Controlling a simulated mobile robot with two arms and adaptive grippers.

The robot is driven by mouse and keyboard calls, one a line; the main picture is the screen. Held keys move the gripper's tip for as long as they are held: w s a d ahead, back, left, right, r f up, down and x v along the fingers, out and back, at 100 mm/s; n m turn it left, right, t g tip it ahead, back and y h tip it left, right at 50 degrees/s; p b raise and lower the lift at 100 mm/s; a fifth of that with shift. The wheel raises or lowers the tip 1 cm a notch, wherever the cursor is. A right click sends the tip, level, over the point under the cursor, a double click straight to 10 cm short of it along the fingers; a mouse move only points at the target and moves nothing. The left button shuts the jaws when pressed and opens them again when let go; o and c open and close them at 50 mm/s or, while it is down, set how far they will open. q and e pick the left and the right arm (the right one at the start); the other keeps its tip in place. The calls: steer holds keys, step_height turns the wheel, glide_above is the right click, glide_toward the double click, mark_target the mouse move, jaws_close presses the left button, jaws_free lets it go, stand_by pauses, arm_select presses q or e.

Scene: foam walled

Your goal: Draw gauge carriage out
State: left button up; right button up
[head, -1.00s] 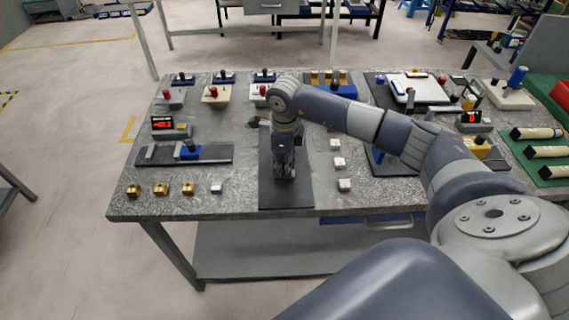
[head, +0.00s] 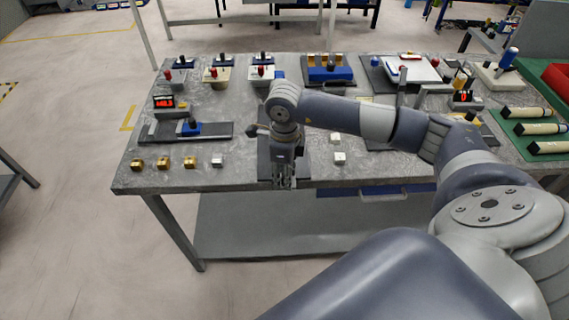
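A gauge with a lit red display (head: 164,102) stands just behind the rail. My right gripper (head: 284,184) points down over a dark plate (head: 304,170) at the table's front edge, well to the right of the blue carriage. Its fingers are small and dark, so I cannot tell whether they are open or hold anything. The gripper and forearm hide part of the plate. My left gripper is out of view.
Several brass blocks and a white cube (head: 217,161) line the front left edge. White cubes (head: 339,158) lie right of the plate. Knobbed blocks and a blue holder (head: 331,75) stand behind. A second red display (head: 462,97) and a green tray (head: 510,143) are at right.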

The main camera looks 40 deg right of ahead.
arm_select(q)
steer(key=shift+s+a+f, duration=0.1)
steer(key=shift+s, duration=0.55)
arm_select(e)
step_height(320, 180, up, 12)
stand_by(0.5)
